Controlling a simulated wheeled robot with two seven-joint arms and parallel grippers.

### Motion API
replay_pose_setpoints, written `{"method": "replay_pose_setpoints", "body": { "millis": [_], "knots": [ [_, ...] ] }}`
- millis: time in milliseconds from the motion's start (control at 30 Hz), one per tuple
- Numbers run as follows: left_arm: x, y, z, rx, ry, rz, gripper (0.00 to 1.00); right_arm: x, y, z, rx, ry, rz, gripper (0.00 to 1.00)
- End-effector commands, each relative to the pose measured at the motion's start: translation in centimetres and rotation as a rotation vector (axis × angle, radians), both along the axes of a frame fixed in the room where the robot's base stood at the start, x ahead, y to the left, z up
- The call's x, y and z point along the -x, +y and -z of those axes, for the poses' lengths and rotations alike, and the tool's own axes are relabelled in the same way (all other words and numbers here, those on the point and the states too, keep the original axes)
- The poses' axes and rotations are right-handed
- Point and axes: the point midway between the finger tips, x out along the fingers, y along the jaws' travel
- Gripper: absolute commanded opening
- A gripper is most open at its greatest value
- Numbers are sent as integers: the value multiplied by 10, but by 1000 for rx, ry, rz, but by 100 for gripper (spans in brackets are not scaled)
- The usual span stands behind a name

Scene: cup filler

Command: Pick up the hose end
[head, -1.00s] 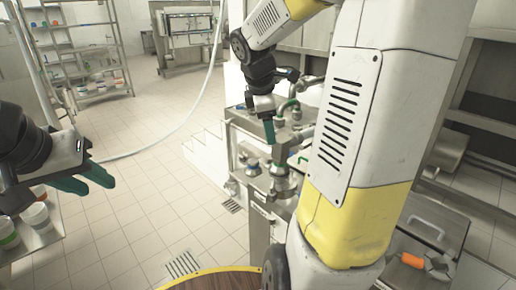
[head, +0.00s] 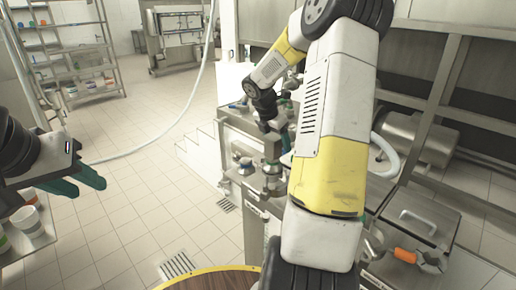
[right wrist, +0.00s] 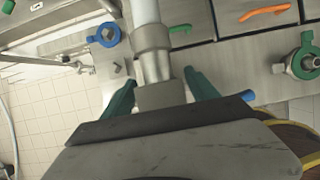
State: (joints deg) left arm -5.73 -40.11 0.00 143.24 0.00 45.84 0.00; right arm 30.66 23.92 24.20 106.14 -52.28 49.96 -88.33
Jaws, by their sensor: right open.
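A grey tube with a thick collar (right wrist: 152,42), which looks like the hose end, stands between the fingers of my right gripper (right wrist: 161,90) in the right wrist view. The green fingers are open, one on each side of it, with a gap visible. In the head view my right gripper (head: 284,138) is over the steel filler machine, largely hidden by my arm. A pale hose (head: 388,158) curves out behind my right arm. My left gripper (head: 84,180) is open and empty at the left.
The steel machine (head: 238,120) carries valves and fittings. A blue ring fitting (right wrist: 107,36), an orange handle (right wrist: 264,12) and a green-handled valve (right wrist: 303,62) are near the right gripper. A steel case (head: 421,215) stands at the right. Tiled floor (head: 150,195) is clear between the arms.

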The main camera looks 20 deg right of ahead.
Motion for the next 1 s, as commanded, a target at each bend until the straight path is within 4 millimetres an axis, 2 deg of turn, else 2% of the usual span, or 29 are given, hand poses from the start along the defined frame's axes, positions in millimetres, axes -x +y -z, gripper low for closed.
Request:
{"method": "replay_pose_setpoints", "body": {
  "millis": [100, 333, 667, 1000],
  "knots": [
    [0, 0, 0, 0, 0, 0, 36, -1, -3, 8, -1, 1, 1, 68],
    [0, 0, 0, 0, 0, 0, 36, -1, -3, 9, 0, 0, 1, 66],
    [0, 0, 0, 0, 0, 0, 36, -1, -3, 8, 0, 0, 1, 1],
    [0, 0, 0, 0, 0, 0, 36, -2, -3, 7, 1, -4, 1, 0]
  ]
}}
